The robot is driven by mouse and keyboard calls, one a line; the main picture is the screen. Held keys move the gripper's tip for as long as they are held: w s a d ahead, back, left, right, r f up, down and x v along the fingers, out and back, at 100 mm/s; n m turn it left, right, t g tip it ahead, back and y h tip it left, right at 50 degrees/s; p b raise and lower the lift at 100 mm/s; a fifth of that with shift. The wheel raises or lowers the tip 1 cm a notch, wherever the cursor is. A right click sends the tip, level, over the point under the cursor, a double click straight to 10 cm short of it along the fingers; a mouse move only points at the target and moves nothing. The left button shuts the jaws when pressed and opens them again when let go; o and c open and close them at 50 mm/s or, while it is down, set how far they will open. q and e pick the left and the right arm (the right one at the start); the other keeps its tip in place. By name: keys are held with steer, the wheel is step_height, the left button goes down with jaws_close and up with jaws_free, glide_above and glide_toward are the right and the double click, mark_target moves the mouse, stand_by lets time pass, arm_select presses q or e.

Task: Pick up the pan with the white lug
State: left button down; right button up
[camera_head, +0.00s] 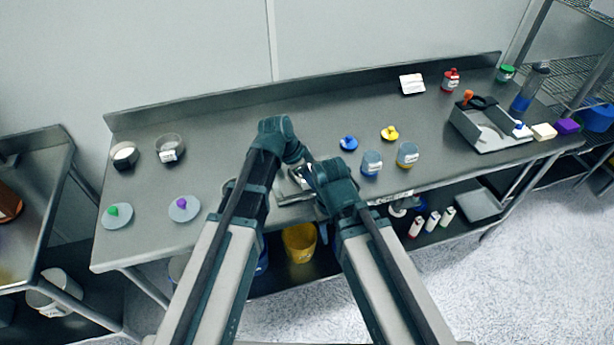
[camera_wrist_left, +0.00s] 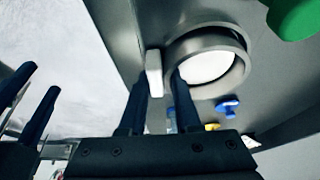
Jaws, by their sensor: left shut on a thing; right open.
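In the left wrist view, the round grey pan (camera_wrist_left: 222,91) has a pale, bright inside and a white lug (camera_wrist_left: 153,67) on its side. My left gripper (camera_wrist_left: 158,88) has its dark fingers on either side of the lug and is shut on it. In the head view the arms cover most of this spot, and I cannot make out the lug there. My right gripper (camera_head: 310,178) is close beside, between the two arms; its parted dark fingers show at the left edge of the left wrist view (camera_wrist_left: 32,95). It is open and looks empty.
On the steel table (camera_head: 240,130) are discs with a green (camera_head: 117,216) and a purple knob (camera_head: 184,209), and two round containers (camera_head: 170,148) at the left. Blue (camera_head: 348,143) and yellow (camera_head: 389,133) knobbed pieces and jars (camera_head: 407,154) stand right of my arms. The table's back middle is clear.

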arm_select(q)
steer(key=shift+r, duration=0.1)
stand_by(0.3)
step_height(320, 180, up, 10)
steer(key=p, duration=1)
stand_by(0.6)
